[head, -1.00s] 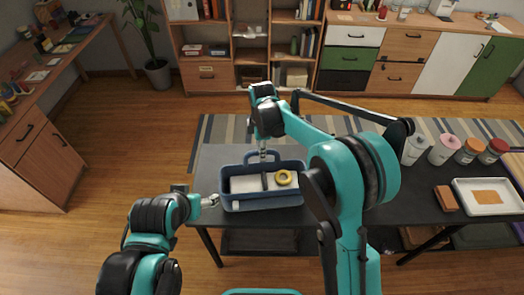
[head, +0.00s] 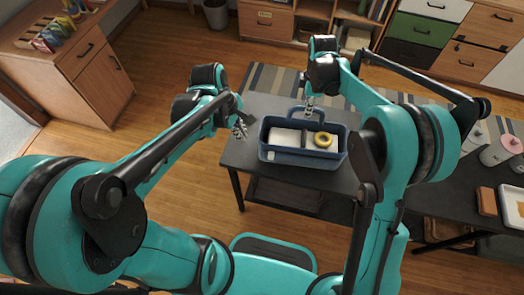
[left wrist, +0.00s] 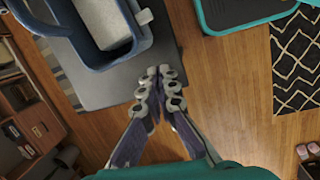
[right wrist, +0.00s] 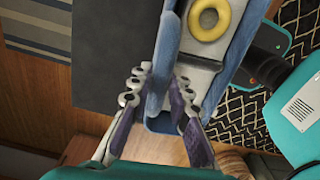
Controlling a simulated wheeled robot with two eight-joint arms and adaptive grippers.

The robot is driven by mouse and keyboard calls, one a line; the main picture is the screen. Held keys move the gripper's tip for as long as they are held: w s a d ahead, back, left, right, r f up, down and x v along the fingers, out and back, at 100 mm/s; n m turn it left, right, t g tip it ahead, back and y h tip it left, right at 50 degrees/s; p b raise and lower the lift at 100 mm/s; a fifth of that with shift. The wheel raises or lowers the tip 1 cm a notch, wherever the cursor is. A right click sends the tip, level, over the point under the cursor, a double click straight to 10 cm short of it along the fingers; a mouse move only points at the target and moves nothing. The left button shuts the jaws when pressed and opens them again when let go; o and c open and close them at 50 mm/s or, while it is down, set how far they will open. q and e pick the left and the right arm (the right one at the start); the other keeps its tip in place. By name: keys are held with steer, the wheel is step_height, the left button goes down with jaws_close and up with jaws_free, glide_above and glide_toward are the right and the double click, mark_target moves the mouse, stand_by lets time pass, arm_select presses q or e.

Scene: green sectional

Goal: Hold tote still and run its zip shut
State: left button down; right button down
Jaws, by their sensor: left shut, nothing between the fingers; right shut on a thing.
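The blue tote (head: 300,158) stands open on the dark table, with a raised handle on its far side. Inside it are a yellow ring (head: 323,140) and a pale block (head: 284,138). A small white tab, perhaps the zip pull (left wrist: 144,16), sits at its near left corner. My right gripper (head: 309,103) is shut on the far handle or rim; the right wrist view shows its fingers on both sides of a blue strip (right wrist: 158,88). My left gripper (head: 241,128) is shut and empty, left of the tote and apart from it; its fingertips (left wrist: 160,76) meet in the left wrist view.
The dark table (head: 240,153) is bare around the tote's left end. A wooden desk (head: 75,60) is at the far left, with open wooden floor between.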

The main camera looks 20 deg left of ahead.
arm_select(q)
steer(key=d+f+n, duration=0.1)
steer(key=d+f, duration=0.2)
steer(key=f, duration=0.3)
steer(key=w+d+f+n+g, duration=0.1)
steer(key=d+f+n, duration=0.1)
steer(key=f, duration=0.3)
steer(key=shift+w+d+f+h, duration=0.3)
steer(key=shift+d+f, duration=0.05)
steer(key=shift+d, duration=0.15)
steer(key=shift+d, duration=0.15)
steer(key=w+d, duration=0.2)
steer(key=d, duration=2.1)
steer(key=shift+w, duration=0.35)
steer(key=shift+a, duration=0.1)
